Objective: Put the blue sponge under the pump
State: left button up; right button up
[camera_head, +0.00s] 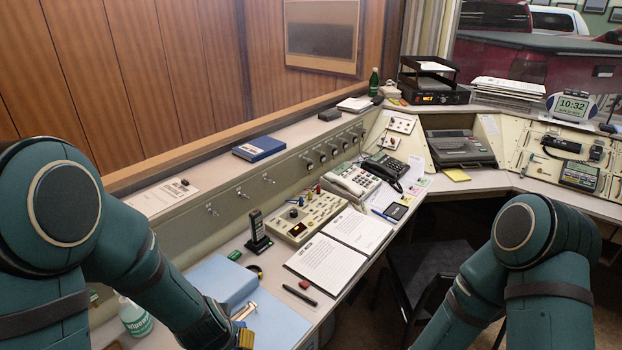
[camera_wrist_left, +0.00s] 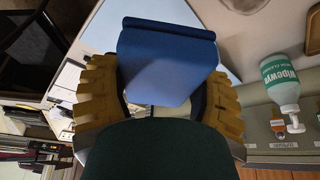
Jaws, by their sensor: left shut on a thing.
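In the left wrist view, a dark blue block (camera_wrist_left: 168,75), which looks like the blue sponge, sits between the yellow pads of my left gripper (camera_wrist_left: 158,88). The gripper is shut on it. The pump bottle (camera_wrist_left: 280,78), white with a green label, is to the right of the gripper, apart from the block. There my left gripper (camera_head: 244,338) is mostly hidden at the bottom edge, and the sponge cannot be made out. My right arm is at lower right; its gripper is out of view.
A light blue flat surface (camera_head: 275,325) and a light blue box (camera_head: 218,279) lie on the desk near my left forearm. A handheld radio (camera_head: 258,232), open notebook (camera_head: 327,264), pen (camera_head: 300,293) and control box (camera_head: 305,216) stand further along. A chair (camera_head: 425,272) is below the desk.

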dwell(0.7)
pick_arm(q)
jog(key=shift+w+a+f+m, duration=0.2)
jog(key=shift+w+f+m, duration=0.1)
jog(key=shift+w+a+f+m+h+b, duration=0.25)
jog(key=shift+w+a+m+h+b, duration=0.25)
jog(key=shift+w+a+m, duration=0.4)
jog(key=a+r+m+g+h+b, duration=0.1)
jog(key=a+r+m+h+b, duration=0.25)
jog(key=a, duration=1.45)
jog(key=shift+m+y, duration=0.85)
jog(key=shift+m, duration=0.1)
jog(key=f+b, duration=0.1)
jog(key=f, duration=0.7)
jog(key=f+b, duration=0.2)
jog(key=f, duration=0.7)
jog(key=shift+s+d, duration=0.1)
jog(key=shift+s, duration=0.1)
